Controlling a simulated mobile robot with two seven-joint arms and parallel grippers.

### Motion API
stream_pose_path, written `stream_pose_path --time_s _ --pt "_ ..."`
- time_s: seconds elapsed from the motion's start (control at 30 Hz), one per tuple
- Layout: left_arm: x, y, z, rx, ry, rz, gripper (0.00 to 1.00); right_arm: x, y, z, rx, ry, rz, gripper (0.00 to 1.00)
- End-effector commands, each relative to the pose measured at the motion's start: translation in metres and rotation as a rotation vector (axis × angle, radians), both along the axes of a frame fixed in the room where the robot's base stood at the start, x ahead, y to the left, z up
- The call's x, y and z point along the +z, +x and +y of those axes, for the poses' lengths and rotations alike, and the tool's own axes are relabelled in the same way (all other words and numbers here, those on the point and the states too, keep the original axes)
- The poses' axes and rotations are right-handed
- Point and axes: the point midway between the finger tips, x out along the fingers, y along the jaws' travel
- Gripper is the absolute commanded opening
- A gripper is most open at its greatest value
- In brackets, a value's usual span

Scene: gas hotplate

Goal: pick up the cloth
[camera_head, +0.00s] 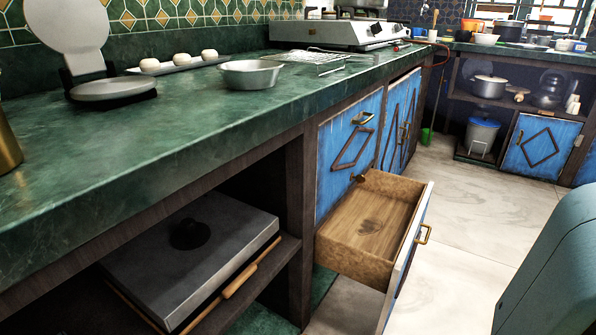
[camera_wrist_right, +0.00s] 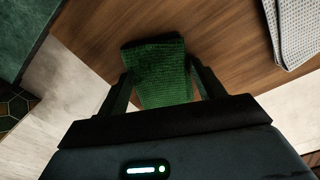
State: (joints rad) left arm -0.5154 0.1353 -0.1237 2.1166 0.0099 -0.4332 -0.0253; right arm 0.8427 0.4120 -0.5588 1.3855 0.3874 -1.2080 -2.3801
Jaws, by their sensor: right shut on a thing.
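A green, ribbed cloth (camera_wrist_right: 160,70) is in the right wrist view, between the fingers of my right gripper (camera_wrist_right: 165,85). The gripper is shut on it, and the cloth's near end runs down between the fingers to the palm. Its far part reaches out over a brown wooden surface (camera_wrist_right: 100,30); I cannot tell whether it touches that surface. The cloth cannot be made out in the head view. Neither gripper shows in the head view, and my left gripper is in no view.
A light grey patterned cloth (camera_wrist_right: 294,35) lies at the right of the wooden surface. In the head view, an empty drawer (camera_head: 365,225) stands open below the green counter (camera_head: 200,125). A metal bowl (camera_head: 250,75) and a gas stove (camera_head: 340,32) are on the counter. Pale floor (camera_head: 470,215) lies right of the drawer.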

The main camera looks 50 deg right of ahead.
Motion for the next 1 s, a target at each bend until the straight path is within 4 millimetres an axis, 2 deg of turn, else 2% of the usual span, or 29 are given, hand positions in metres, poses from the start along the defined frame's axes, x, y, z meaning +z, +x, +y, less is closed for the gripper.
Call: stream_pose_path --time_s 0.17,0.4,0.6,0.73,1.0 --pt "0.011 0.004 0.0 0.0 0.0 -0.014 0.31 0.019 0.001 0.0 0.002 0.0 -0.004 0.43" --pt "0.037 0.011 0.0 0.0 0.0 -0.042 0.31 0.066 0.002 -0.001 0.002 -0.001 -0.006 0.43" --pt "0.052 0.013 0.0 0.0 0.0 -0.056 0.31 0.093 0.001 0.0 0.002 0.0 -0.003 0.43" --pt "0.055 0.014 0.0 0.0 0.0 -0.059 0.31 0.099 0.0 0.0 0.0 0.0 -0.001 0.43" --pt "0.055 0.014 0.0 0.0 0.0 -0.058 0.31 0.099 0.0 0.0 0.0 0.0 0.0 0.43"
